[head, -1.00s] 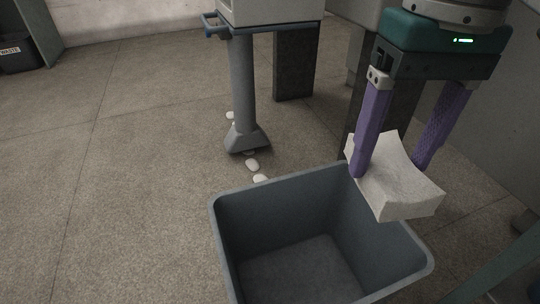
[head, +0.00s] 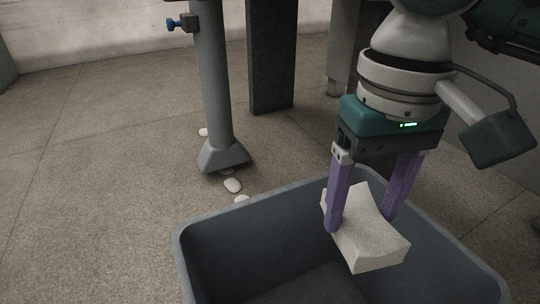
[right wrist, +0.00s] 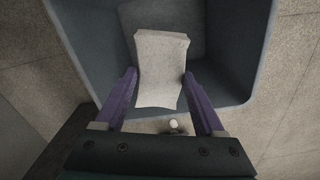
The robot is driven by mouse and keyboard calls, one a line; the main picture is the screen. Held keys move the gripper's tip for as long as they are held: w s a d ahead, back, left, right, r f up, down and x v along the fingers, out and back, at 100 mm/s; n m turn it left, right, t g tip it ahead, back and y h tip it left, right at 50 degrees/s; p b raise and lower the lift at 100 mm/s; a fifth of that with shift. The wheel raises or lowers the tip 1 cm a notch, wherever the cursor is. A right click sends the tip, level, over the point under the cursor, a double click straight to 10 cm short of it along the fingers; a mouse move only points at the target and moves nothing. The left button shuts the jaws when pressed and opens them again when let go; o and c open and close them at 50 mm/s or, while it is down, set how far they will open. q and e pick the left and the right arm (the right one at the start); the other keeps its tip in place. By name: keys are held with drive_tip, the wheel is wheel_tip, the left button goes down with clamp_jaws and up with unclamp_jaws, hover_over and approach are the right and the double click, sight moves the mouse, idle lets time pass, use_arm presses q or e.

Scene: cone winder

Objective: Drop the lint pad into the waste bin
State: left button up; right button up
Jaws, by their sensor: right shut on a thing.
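The lint pad (head: 372,236) is a pale, curved block held between the purple fingers of my right gripper (head: 362,222). In the right wrist view the lint pad (right wrist: 160,68) sits between both fingertips of the right gripper (right wrist: 160,76). The pad is tilted and hangs over the opening of the waste bin (head: 215,226), a grey open tub. In the right wrist view the bin (right wrist: 236,50) surrounds most of the pad. The bin floor under the pad is partly hidden in the head view. My left gripper is not in view.
A grey post (head: 213,85) with a flared foot and a blue knob stands behind the bin. A dark column (head: 272,65) is beside it. Several white pieces (head: 232,186) lie on the floor between post and bin. The floor at left is clear.

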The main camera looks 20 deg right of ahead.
wheel_tip(320, 180, down, 2)
drive_tip(key=shift+b, duration=0.4)
drive_tip(key=o, duration=1.3)
drive_tip(key=shift+r, duration=0.1)
wheel_tip(320, 180, up, 10)
drive_tip(key=p, duration=0.6)
